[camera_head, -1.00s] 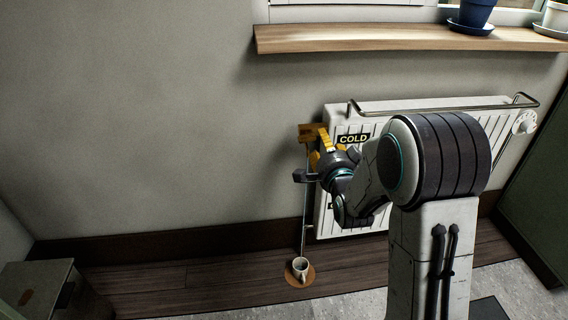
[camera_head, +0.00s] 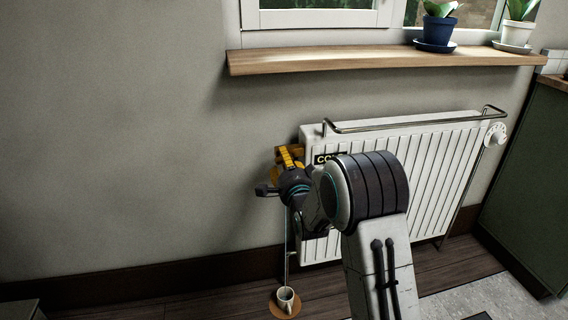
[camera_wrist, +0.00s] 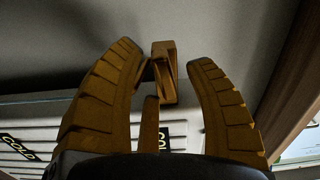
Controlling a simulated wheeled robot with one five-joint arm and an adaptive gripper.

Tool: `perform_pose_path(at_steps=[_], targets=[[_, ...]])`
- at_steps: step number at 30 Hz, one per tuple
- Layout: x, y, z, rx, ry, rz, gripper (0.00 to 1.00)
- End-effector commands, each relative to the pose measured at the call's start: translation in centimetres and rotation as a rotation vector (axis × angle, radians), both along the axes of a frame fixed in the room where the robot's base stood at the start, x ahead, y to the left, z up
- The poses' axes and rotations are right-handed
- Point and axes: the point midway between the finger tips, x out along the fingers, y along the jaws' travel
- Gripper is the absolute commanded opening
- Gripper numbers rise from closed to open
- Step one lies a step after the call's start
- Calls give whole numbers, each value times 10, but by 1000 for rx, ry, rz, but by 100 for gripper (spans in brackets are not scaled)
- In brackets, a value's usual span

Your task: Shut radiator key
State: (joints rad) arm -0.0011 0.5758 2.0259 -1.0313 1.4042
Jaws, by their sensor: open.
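The radiator key (camera_head: 281,153) is a brass-coloured piece at the upper left end of the white radiator (camera_head: 430,165). In the head view my yellow gripper fingers (camera_head: 289,160) overlap it and hide part of it. In the wrist view the key (camera_wrist: 164,62) shows as a small brass block with a slanted arm, in the gap between my two fingertips (camera_wrist: 165,58). My gripper is open, with a finger on each side of the key. I cannot tell whether either finger touches it. A COLD label (camera_head: 324,159) is partly hidden by my arm.
A white cup (camera_head: 286,297) stands on a round brown mat (camera_head: 275,310) on the floor, below a thin pipe. A metal rail (camera_head: 410,121) runs along the radiator top. A wooden sill (camera_head: 370,60) with potted plants is above. The wall at left is bare.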

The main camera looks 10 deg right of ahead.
Motion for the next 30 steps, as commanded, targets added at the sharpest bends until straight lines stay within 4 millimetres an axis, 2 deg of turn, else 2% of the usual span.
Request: perform_pose_path(at_steps=[6, 17, 30], targets=[[9, 0, 0, 0, 0, 0, 49], [11, 0, 0, 0, 1, 0, 51], [10, 0, 0, 0, 1, 0, 12]])
